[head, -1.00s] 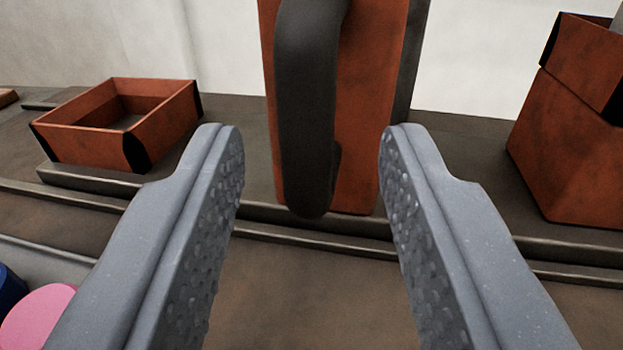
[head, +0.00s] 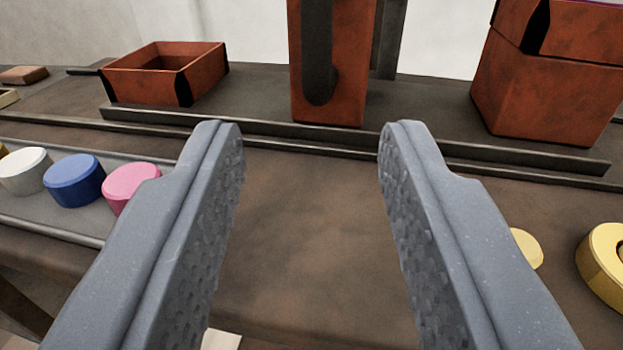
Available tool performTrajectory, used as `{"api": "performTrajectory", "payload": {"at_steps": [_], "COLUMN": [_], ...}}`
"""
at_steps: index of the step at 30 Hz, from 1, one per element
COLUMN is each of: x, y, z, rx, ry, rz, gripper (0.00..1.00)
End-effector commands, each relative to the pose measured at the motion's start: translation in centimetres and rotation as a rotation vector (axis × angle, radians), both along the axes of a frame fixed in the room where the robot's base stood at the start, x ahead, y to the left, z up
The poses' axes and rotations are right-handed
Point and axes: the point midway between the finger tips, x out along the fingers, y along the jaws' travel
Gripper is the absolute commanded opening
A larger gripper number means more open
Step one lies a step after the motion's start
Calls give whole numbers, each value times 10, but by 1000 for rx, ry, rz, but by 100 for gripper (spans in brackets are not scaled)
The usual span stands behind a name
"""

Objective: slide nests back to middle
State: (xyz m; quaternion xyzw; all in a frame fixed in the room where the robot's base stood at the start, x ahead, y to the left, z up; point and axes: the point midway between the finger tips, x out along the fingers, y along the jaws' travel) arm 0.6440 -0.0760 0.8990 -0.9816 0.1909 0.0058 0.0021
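My gripper (head: 311,128) is open and empty, its two grey fingers wide apart over the brown bench. An orange-brown upright block (head: 347,70) with a dark vertical handle (head: 318,50) stands on the rail in the middle, beyond the fingertips and apart from them. An open orange-brown box (head: 150,84) sits on the rail at the left and looks empty from here. A larger orange-brown box (head: 535,90) stands on the rail at the right, with an upper piece on top. I cannot tell which of these are the nests.
A dark rail (head: 270,128) runs across the bench. White, blue (head: 74,182) and pink (head: 130,184) discs sit in a grey tray at left. A yellow ring (head: 605,262) and yellow disc (head: 526,247) lie at right. The bench between the fingers is clear.

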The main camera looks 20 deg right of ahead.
Motion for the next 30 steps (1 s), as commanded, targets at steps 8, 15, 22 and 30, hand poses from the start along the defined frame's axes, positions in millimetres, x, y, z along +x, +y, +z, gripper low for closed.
{"api": "performTrajectory", "payload": {"at_steps": [8, 15, 22, 30], "x": [-7, -8, -8, 2], "y": [0, -1, -1, 6], "z": [3, 4, 4, 20], "rx": [-5, -3, -2, 41], "ry": [-11, -14, -13, -11], "rz": [-7, -10, -10, 4], "gripper": [36, 36, 36, 36]}}
